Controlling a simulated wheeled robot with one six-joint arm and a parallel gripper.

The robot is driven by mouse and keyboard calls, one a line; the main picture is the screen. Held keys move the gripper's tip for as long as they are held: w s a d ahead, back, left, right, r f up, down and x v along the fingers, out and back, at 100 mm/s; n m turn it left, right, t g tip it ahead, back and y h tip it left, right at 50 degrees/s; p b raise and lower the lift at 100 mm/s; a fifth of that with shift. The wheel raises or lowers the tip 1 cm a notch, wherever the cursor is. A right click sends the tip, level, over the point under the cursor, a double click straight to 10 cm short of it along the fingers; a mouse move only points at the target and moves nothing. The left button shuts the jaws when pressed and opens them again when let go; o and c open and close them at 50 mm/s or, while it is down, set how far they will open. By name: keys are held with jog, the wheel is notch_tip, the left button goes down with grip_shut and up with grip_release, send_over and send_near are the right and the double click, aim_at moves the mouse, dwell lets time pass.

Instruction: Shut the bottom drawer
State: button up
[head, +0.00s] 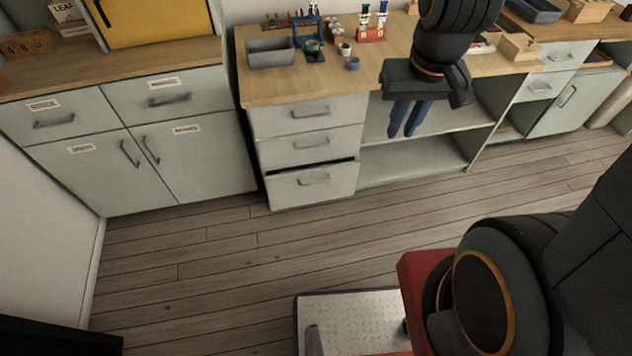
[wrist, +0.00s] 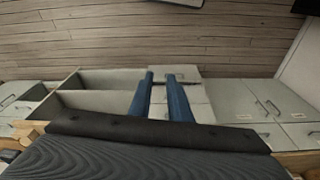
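The bottom drawer (head: 313,186) is the lowest of a stack of pale grey-green drawers under the wooden worktop. It stands slightly out, with a dark gap along its top edge and a grey bar handle (head: 314,180) on its front. In the wrist view the drawer (wrist: 188,72) shows just beyond the fingertips, partly hidden by them. My gripper (head: 403,134) hangs to the right of the drawer stack, in front of the open shelves, with its two blue fingers pointing down. The fingers (wrist: 160,74) are a little apart with nothing between them. I cannot tell whether they touch anything.
The two drawers above (head: 310,147) look shut. Open shelves (head: 410,160) lie right of the stack, and a closed cabinet (head: 195,160) stands left. A grey bin (head: 270,54) and small items stand on the worktop. The wooden floor (head: 220,250) in front is clear.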

jog(key=w+d+f+n+t+b, duration=0.2)
jog(key=w+f+n+b, duration=0.1)
jog(key=w+f+b, duration=0.7)
jog(key=w+d+f+n+t+b, duration=0.25)
jog(key=w+f+b, duration=0.45)
jog(key=w, duration=0.4)
jog(key=w+a+f+n+t+y+b, duration=0.3)
jog(key=w+f+n+b, duration=0.5)
jog(key=w+f+b, duration=0.85)
jog(key=n+g+y+b, duration=0.4)
jog(key=n+y+b, duration=0.6)
jog(key=b, duration=1)
send_near(316, 183)
jog(key=w+r, duration=0.6)
jog(key=r, duration=0.1)
jog(key=s+a+f+n+g+y+b, duration=0.1)
jog(key=s+f+n+g+y+b, duration=0.2)
jog(key=f+b, duration=0.5)
jog(key=shift+n+h, duration=0.3)
jog(key=shift+n, duration=0.25)
jog(key=shift+f+b+x, duration=0.2)
jog(key=shift+b+x, duration=0.3)
jog(key=shift+x, duration=0.85)
jog(key=shift+f+b+x, duration=0.15)
jog(key=shift+b+x, duration=0.3)
jog(key=shift+x, duration=0.9)
jog(key=shift+f+b+x, duration=0.2)
jog(key=shift+b+x, duration=0.3)
jog(key=shift+x, duration=0.9)
jog(key=shift+s+d, duration=0.1)
